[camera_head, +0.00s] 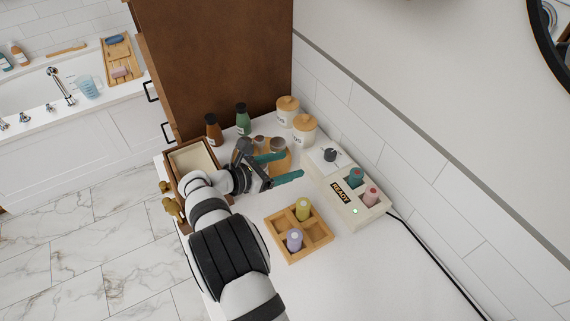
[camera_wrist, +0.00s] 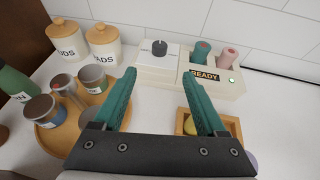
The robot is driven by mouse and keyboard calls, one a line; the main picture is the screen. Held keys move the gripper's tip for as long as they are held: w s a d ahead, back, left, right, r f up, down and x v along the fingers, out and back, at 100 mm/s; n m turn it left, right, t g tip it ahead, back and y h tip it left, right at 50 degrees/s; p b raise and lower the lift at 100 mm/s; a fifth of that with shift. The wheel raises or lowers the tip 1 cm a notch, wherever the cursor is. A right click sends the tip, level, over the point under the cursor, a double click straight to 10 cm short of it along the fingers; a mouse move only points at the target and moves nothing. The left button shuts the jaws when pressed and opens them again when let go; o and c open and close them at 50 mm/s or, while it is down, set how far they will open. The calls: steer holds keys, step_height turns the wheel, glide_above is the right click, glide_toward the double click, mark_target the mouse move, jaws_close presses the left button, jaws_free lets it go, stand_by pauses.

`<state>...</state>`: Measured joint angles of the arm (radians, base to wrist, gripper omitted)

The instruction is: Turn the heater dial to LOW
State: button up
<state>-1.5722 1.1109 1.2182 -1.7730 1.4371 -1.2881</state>
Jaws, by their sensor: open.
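The heater (camera_head: 347,197) is a cream box on the white counter against the tiled wall. Its dark dial (camera_head: 330,155) sits on a white plate at the heater's far end. The dial also shows in the wrist view (camera_wrist: 159,47), with a pointer on top; its markings are too small to read. A READY display (camera_wrist: 204,75) and a green light (camera_wrist: 231,80) are on the front. A teal roller and a pink roller stand in the heater. My gripper (camera_head: 287,166) is open and empty, its teal fingers apart, short of the dial and above the counter.
A wooden tray (camera_head: 319,236) with a yellow and a purple roller is in front of the heater. A round wooden tray (camera_wrist: 50,140) with several jars is left of my gripper in the wrist view. Two lidded canisters (camera_head: 303,131) stand behind. A black cord (camera_head: 428,249) runs right.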

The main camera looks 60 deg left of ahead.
steer(key=w+a+r+n+g+y, duration=0.25)
steer(key=w+n, duration=0.25)
steer(key=w, duration=0.5)
steer(key=n+g+y, duration=0.5)
steer(key=n+g, duration=0.5)
steer(key=n, duration=0.1)
glide_toward(331, 152)
steer(key=x, duration=0.8)
steer(key=shift+a+f, duration=0.25)
steer(key=shift+a, duration=0.05)
steer(key=shift+m, duration=0.3)
jaws_close()
